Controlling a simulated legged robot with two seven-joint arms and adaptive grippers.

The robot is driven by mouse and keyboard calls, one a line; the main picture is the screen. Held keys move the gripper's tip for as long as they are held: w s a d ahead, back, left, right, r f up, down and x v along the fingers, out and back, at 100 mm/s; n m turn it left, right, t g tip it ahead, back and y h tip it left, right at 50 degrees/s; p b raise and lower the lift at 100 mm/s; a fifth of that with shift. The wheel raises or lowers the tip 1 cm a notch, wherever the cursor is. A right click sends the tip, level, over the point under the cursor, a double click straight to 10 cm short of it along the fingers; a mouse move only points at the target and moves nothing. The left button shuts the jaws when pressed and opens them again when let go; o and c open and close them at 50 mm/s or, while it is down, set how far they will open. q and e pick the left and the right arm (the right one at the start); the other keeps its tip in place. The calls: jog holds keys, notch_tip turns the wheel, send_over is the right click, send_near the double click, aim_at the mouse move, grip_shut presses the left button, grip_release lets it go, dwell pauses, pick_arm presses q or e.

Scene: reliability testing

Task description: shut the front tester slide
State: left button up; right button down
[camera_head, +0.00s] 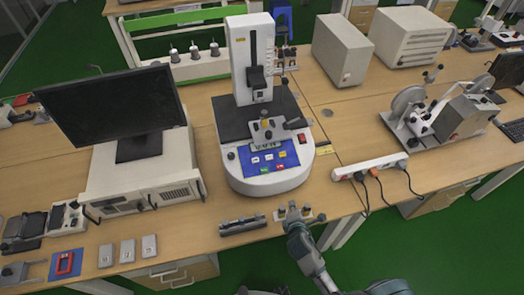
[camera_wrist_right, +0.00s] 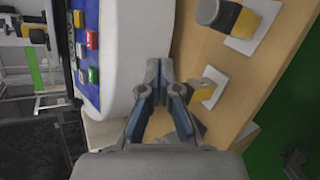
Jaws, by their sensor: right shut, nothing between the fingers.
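The white tester (camera_head: 268,175) stands upright at the middle of the table, with a tall column and a metal fixture (camera_head: 267,128) on its dark bed. I cannot clearly tell which part is its front slide. Its blue button panel (camera_wrist_right: 86,50) shows at the left of the right wrist view. My right gripper (camera_head: 291,214) is at the table's front edge, just in front of the tester's rounded base. Its fingers (camera_wrist_right: 159,78) are shut and empty beside the white base. A small yellow-and-metal piece (camera_wrist_right: 203,92) lies close to the fingers. My left gripper is out of view.
A dark metal bar fixture (camera_head: 243,226) lies on the front edge, left of my right gripper. A monitor (camera_head: 112,112) on a white cabinet stands at left. A power strip (camera_head: 369,167) with cables lies at right. Another dark-knobbed piece (camera_wrist_right: 225,14) stands on the table.

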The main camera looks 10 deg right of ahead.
jog(key=w+a+r+n+t+y, duration=0.1)
jog(key=w+a+r+n+t, duration=0.2)
jog(key=w+r+n, duration=0.4)
jog(key=n+t+y, duration=0.2)
jog(key=n+t, duration=0.1)
jog(key=n, duration=0.7)
send_near(260, 144)
jog(key=w, duration=0.7)
jog(key=shift+w+a+r, duration=0.15)
jog(key=shift+a+r, duration=0.05)
jog(key=shift+r, duration=0.05)
jog(key=w+b, duration=0.1)
jog(key=w, duration=0.3)
jog(key=shift+w+f+b, duration=0.15)
jog(key=shift+w+b, duration=0.25)
jog(key=shift+s, duration=0.1)
